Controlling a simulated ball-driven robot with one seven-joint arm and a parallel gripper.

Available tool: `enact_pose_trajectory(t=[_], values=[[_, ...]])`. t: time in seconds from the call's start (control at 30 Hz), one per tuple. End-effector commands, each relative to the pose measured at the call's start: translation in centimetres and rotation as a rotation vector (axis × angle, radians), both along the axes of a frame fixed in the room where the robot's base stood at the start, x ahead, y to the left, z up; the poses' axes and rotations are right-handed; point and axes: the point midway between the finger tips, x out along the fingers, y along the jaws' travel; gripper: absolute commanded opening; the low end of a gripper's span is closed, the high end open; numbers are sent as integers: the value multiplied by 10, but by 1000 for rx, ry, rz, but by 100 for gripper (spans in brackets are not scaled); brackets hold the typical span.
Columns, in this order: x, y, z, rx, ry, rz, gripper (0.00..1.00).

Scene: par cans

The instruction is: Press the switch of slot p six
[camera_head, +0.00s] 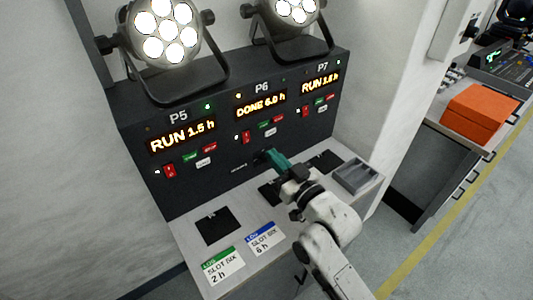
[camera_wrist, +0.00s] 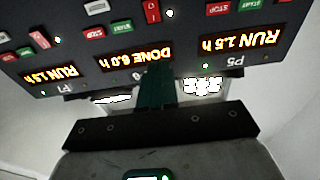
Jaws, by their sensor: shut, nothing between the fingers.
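In the wrist view, which is upside down, the P6 display (camera_wrist: 135,57) and the red switch (camera_wrist: 152,11) show above my fingers. My gripper (camera_head: 271,155) has teal fingers, shut and empty. It is below and to the right of the P6 switch in the head view, in front of the lower panel. I cannot tell whether the fingertips touch the panel.
P5 (camera_head: 182,136) and P7 (camera_head: 320,82) flank P6 with similar switches and read RUN. Lamps (camera_head: 167,30) stand above the panel. The shelf below holds a green card (camera_head: 222,265), a blue card (camera_head: 263,239) and a grey tray (camera_head: 356,176). An orange box (camera_head: 478,112) is at right.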

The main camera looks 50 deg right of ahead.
Motion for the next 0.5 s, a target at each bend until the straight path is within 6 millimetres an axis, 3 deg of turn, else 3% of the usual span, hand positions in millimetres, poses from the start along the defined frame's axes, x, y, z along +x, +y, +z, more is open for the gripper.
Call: enact_pose_trajectory(t=[0.2,0.5], values=[[-22,7,2,0,0,1,0],[-26,8,4,0,0,1,0]])
